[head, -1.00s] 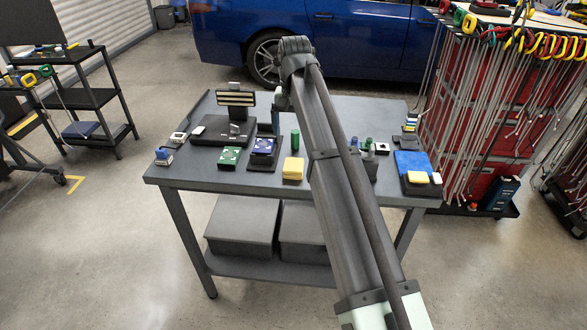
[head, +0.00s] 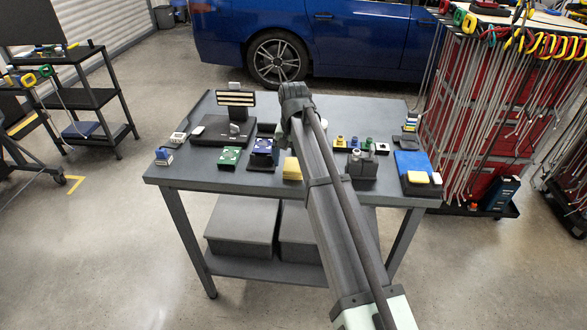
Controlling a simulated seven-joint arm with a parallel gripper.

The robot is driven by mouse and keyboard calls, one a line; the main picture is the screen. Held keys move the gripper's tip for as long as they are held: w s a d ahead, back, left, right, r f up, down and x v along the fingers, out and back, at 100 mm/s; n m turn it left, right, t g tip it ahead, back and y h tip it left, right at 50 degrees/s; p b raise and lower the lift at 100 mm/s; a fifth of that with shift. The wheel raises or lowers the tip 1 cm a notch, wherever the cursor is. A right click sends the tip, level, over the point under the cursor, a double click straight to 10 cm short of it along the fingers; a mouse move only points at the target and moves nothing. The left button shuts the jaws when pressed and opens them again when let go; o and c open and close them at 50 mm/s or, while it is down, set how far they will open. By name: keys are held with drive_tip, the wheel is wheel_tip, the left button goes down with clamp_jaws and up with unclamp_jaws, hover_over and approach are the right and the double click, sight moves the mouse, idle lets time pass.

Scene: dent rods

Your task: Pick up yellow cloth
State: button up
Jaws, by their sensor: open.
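A yellow folded piece (head: 292,169), which looks like a cloth or sponge, lies near the front edge of the grey table, just left of my arm. A second, flatter yellow piece (head: 418,178) lies on a dark tray at the right end, in front of a blue cloth (head: 412,161). I cannot tell which is the yellow cloth. My gripper (head: 281,132) is over the middle of the table, behind the first yellow piece, mostly hidden by my arm. It is open and apart from both yellow pieces.
The grey table (head: 215,178) holds a dark stand (head: 236,99), a green box (head: 229,156) and a dark-blue box (head: 262,147) on the left. A grey holder (head: 363,169) with small bottles stands right of my arm. A red tool rack (head: 480,120) stands beyond the table's right end.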

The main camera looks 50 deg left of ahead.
sight(293, 164)
wheel_tip(293, 164, down, 2)
drive_tip(key=shift+f, duration=0.1)
drive_tip(key=c, duration=1)
drive_tip(key=shift+r, duration=5.05)
